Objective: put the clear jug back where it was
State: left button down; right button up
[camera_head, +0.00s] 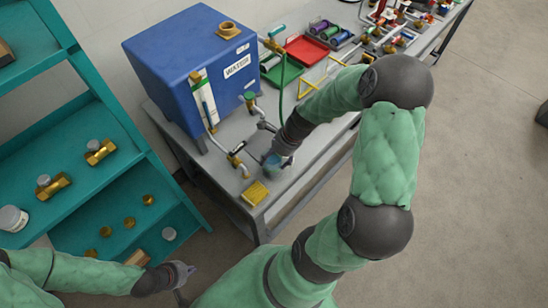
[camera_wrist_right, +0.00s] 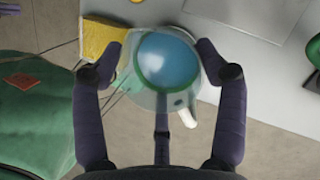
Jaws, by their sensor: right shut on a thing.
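My right gripper (camera_head: 278,155) is shut on the clear jug (camera_head: 272,168) at the near end of the grey bench.
A blue water tank (camera_head: 190,65) with taps and a hose stands on the bench (camera_head: 222,172). A yellow sponge-like block (camera_head: 255,193) lies near the jug. A red tray (camera_head: 307,50) and several fittings are further back. A teal shelf (camera_head: 100,105) with brass parts is at left.

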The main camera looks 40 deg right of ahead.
jog(key=o, duration=1.7)
jog(key=shift+f, duration=0.1)
jog(key=p+v, duration=0.2)
jog(key=v, duration=1)
jog(key=shift+p, duration=0.3)
